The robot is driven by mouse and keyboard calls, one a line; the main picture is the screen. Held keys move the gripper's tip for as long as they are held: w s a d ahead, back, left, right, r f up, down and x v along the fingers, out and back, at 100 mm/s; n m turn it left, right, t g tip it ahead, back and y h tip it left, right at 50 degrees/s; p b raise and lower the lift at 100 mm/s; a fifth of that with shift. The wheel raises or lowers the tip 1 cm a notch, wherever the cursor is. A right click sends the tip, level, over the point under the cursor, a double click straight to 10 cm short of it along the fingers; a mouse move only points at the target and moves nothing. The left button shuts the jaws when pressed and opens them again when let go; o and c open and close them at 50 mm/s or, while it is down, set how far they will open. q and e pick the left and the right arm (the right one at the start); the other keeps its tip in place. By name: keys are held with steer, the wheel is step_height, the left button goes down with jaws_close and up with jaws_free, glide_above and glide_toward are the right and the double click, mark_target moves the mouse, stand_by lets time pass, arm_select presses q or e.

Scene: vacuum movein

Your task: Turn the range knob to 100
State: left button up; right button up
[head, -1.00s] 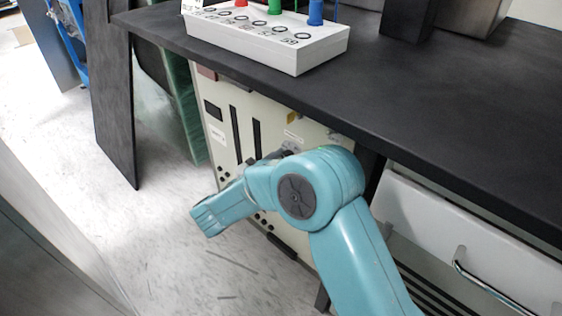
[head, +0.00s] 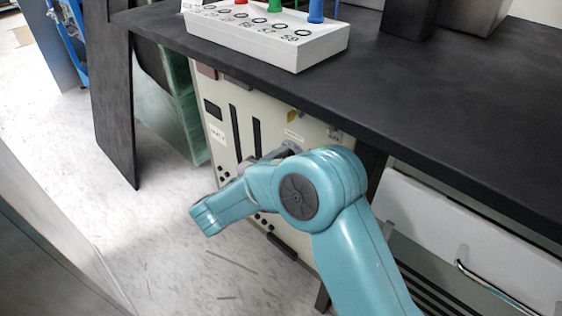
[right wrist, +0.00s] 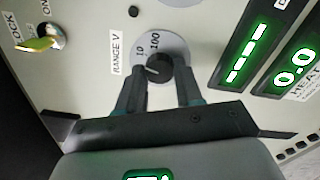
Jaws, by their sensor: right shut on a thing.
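The range knob (right wrist: 160,66) is a small black round knob on a pale dial plate in the right wrist view. The plate is marked 10 and 100, with a RANGE V label (right wrist: 117,52) to its left. The knob's white mark shows on its left side, nearer the 10 than the 100. My right gripper (right wrist: 158,79) has one finger on each side of the knob and is shut on it. In the head view my teal right arm hides the knob and the fingertips. My left gripper is not in view.
The knob is on the beige instrument panel (head: 215,150) under the black bench top (head: 450,110). Beside it are a yellow-tipped lock switch (right wrist: 38,43) and green lit displays (right wrist: 243,55). A white box with coloured pegs (head: 300,50) stands on the bench.

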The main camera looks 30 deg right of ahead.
steer(key=m, duration=1.1)
stand_by(0.6)
steer(key=o, duration=1)
steer(key=shift+o, duration=0.2)
steer(key=v, duration=1.6)
steer(key=shift+a, duration=0.2)
